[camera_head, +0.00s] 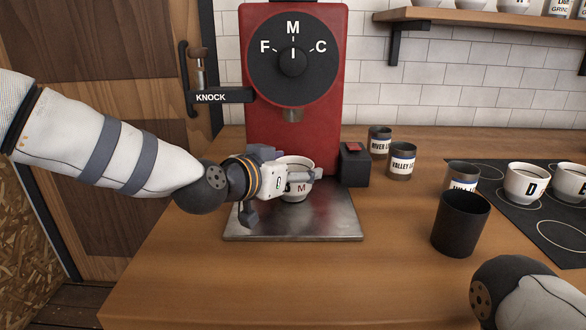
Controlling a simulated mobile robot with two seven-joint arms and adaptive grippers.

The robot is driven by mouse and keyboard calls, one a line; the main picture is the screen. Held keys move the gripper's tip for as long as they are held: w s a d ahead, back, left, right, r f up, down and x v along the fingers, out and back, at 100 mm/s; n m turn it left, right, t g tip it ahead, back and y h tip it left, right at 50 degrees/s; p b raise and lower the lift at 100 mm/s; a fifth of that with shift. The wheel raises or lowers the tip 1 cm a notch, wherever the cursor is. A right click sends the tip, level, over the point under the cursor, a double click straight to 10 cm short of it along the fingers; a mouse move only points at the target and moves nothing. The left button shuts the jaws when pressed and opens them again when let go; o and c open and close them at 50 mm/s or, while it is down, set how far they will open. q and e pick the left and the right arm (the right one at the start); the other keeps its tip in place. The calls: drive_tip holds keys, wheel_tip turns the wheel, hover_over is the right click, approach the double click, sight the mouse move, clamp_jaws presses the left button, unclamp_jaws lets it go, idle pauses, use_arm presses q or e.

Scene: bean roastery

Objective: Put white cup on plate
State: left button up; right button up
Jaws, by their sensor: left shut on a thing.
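The white cup (295,190) with an "M" on it is upright over the metal plate (325,226) in front of the red grinder, below its spout. My left gripper (300,175) reaches in from the left and is shut on the white cup. The gripper hides part of the cup, and I cannot tell whether the cup's base touches the plate. Of my right arm only a part shows at the bottom right; its gripper is out of view.
The red grinder (257,130) stands behind. A small black box with a red button (353,166) is right of it. Several labelled tins, one a "VALLEY" tin (401,163), and a black canister (460,224) stand further right. More white cups, one marked "D" (525,184), stand on the dark mat (518,213).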

use_arm(q)
drive_tip(key=shift+f, duration=0.15)
drive_tip(key=o, duration=1.3)
drive_tip(key=v, duration=0.3)
drive_tip(key=p+v, duration=0.1)
drive_tip(key=v, duration=0.3)
drive_tip(key=p+v, duration=0.1)
drive_tip(key=v, duration=0.3)
drive_tip(key=shift+d+r, duration=0.1)
drive_tip(key=shift+r, duration=0.3)
drive_tip(key=shift+s+a, duration=0.3)
drive_tip(key=shift+s, duration=0.2)
drive_tip(key=shift+f, duration=0.1)
use_arm(e)
drive_tip(key=shift+w+r+t, duration=0.4)
drive_tip(key=shift+w+r, duration=0.8)
drive_tip(key=shift+r, duration=0.05)
use_arm(q)
drive_tip(key=shift+f, duration=0.1)
